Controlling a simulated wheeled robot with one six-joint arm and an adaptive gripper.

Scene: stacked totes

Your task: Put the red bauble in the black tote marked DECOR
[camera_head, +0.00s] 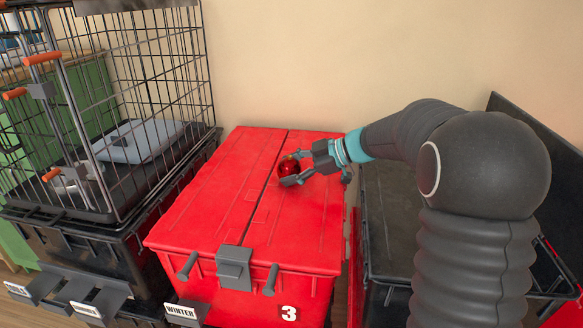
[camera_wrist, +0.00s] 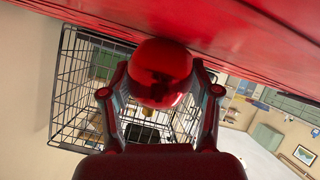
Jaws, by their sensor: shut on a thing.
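The shiny red bauble (camera_head: 288,167) is between the fingers of my gripper (camera_head: 292,168), over the shut lid of the red tote (camera_head: 215,200) marked WINTER and 3. In the wrist view the bauble (camera_wrist: 160,73) sits between both fingertips (camera_wrist: 160,92), close to the red lid; I cannot tell whether it touches the lid. My gripper is shut on it. A black tote (camera_head: 368,275) stands right of the red tote, partly hidden by my arm. No DECOR label shows; labels on the black totes at left are hard to read.
A raised dark lid (camera_head: 535,135) stands at the right behind my arm. The wall is close behind the red tote.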

